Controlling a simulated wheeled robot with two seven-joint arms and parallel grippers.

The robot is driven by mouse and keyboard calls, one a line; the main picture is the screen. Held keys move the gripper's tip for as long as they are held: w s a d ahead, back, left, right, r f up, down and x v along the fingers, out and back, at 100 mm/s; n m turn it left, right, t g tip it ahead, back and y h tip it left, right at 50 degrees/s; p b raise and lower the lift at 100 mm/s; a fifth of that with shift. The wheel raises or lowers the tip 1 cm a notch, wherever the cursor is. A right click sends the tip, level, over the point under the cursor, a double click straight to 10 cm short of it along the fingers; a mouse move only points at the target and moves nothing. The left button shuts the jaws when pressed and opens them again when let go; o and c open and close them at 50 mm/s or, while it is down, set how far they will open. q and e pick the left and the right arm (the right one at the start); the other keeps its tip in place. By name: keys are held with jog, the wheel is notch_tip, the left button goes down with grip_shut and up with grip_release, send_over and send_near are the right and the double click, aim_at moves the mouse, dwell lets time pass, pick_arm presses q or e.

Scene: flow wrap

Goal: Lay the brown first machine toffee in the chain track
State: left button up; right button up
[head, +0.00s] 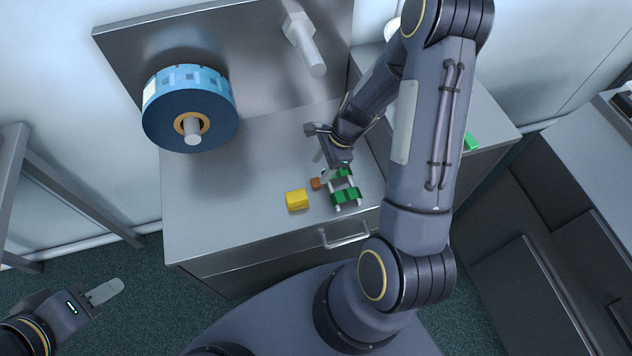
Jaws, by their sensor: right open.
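A small brown toffee (315,183) lies on the grey worktop, between a yellow block and the green parts. The green parts (345,196), with pale rod-like pieces, stand just right of the toffee; they look like the chain track, but I cannot be sure. My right gripper (324,167) is open above and just behind the toffee, apart from it as far as I can tell. My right wrist hides some of the far green part. My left gripper (104,292) is off the worktop at the lower left; its fingers overlap in this view.
The yellow block (297,200) sits near the front edge. A blue film roll (188,108) on a spindle and a grey bolt-like post (304,44) stick out from the back panel. A drawer handle (344,238) juts from the front. The worktop's left part is clear.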

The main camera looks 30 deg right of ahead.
aim_at(314, 182)
jog(key=x, duration=0.4)
jog(key=shift+s, duration=0.4)
jog(key=shift+w+a+f, duration=0.15)
jog(key=shift+a+f, duration=0.15)
jog(key=shift+f, duration=0.15)
jog(key=c, duration=1.1)
jog(key=shift+c, duration=0.2)
